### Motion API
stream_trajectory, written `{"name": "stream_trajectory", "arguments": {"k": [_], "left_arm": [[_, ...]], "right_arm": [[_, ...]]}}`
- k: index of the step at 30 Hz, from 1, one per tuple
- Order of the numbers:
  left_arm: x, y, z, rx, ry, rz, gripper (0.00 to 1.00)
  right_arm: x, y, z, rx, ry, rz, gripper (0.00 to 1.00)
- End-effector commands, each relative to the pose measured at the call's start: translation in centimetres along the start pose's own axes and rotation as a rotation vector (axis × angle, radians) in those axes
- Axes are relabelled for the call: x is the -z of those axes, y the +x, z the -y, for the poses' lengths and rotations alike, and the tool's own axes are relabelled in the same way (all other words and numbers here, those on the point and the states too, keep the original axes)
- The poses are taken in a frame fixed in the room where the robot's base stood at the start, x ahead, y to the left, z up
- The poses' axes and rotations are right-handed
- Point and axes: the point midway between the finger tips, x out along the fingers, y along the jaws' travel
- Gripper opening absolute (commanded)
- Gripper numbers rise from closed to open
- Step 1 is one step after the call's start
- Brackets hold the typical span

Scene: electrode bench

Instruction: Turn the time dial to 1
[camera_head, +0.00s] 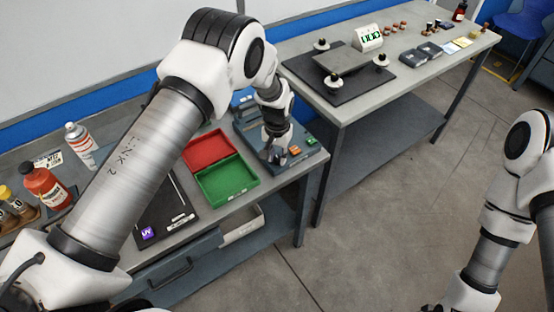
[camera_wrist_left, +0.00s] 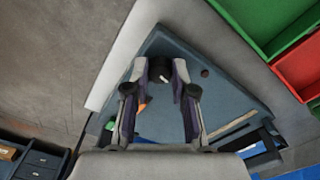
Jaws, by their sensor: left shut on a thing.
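The dark blue-grey device (camera_head: 258,138) with the time dial sits at the right end of the near bench. It also shows in the left wrist view (camera_wrist_left: 215,85). My left gripper (camera_head: 277,142) reaches down onto its panel. In the left wrist view, my gripper's fingers (camera_wrist_left: 160,73) are closed around a round black dial (camera_wrist_left: 160,68), one finger on each side. The number the dial points to cannot be read. An orange button (camera_head: 296,150) and a green button (camera_head: 311,141) are close to the gripper. My right gripper is out of frame.
A red tray (camera_head: 208,148) and a green tray (camera_head: 228,184) lie left of the device. A spray can (camera_head: 80,146) and a red bottle (camera_head: 46,187) stand farther left. A second bench (camera_head: 400,95) holds a scale with a green display (camera_head: 370,38).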

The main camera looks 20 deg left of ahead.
Motion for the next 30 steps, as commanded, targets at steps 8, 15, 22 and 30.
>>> {"name": "stream_trajectory", "arguments": {"k": [8, 15, 22, 30], "left_arm": [[-0.1, 0.5, 0.0, 0.0, -0.258, 0.002, 0.0], [-0.2, 0.5, 0.0, 0.001, -0.486, 0.004, 0.0], [-0.1, 0.4, 0.0, 0.001, -0.699, 0.003, 0.0], [-0.1, 0.3, 0.0, 0.002, -0.892, 0.004, 0.0]], "right_arm": [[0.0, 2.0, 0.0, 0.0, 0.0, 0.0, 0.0], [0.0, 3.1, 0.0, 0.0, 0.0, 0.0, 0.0], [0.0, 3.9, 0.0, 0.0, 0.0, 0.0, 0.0], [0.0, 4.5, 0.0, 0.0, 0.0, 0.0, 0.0]]}}
